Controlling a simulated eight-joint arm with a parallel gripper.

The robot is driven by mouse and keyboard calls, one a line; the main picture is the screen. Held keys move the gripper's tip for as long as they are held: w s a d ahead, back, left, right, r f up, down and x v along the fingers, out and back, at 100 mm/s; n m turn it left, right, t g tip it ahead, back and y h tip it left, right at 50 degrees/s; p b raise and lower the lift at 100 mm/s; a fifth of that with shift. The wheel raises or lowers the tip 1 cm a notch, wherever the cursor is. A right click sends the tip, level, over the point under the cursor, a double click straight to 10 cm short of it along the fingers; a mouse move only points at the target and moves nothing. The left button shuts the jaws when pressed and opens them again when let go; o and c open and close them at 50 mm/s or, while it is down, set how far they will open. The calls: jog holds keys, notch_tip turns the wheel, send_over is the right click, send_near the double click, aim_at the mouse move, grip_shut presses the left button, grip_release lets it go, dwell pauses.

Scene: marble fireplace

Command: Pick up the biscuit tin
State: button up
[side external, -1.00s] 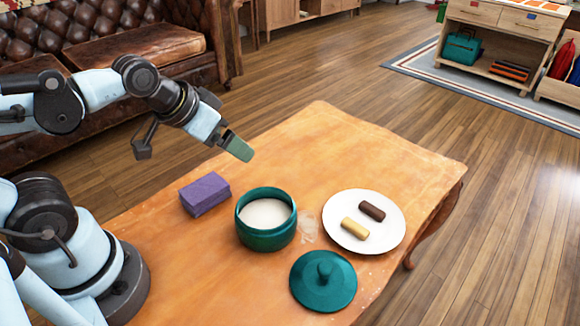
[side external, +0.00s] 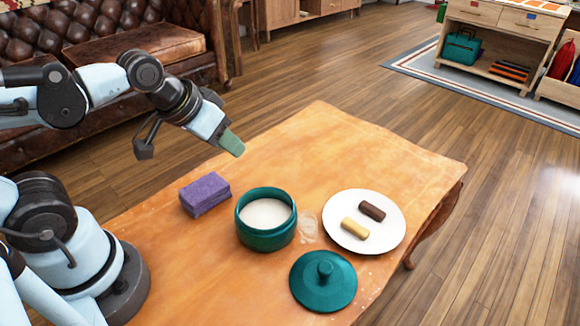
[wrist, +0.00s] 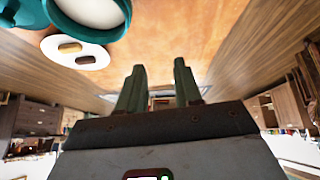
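The biscuit tin is most likely the round teal pot (side external: 268,240), standing upright and open on the table, with a pale inside. Its upper part also shows at the top left of the wrist view (wrist: 75,32). A teal lid with a knob (side external: 322,288) lies on the table in front of it, to the right. My gripper (side external: 232,145) is in the air above the table, behind the tin and to its left, apart from everything. In the wrist view, its two green fingers (wrist: 160,82) stand apart with nothing between them.
A purple block (side external: 205,194) lies left of the tin. A white plate (side external: 388,235) to the right holds a dark brown bar (side external: 372,211) and a tan bar (side external: 355,229). The far part of the wooden table (side external: 340,140) is clear. A leather sofa (side external: 130,45) stands behind.

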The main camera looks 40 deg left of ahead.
aim_at(237, 208)
jog(key=s+d+r+n+g, duration=0.2)
jog(key=s+d+n+g, duration=0.2)
jog(key=d+n+g, duration=0.3)
jog(key=shift+n+t, duration=0.3)
jog(key=shift+n, duration=0.3)
jog(key=shift+w+a+f, duration=0.1)
jog(key=shift+a+f, duration=0.1)
jog(key=shift+f, duration=1.85)
jog(key=shift+w+a+f, duration=0.1)
jog(key=shift+a+f, duration=0.15)
jog(key=shift+f, duration=1.85)
jog(key=shift+w+a+f, duration=0.1)
jog(key=shift+a+f, duration=0.1)
jog(key=shift+f, duration=1.85)
grip_shut()
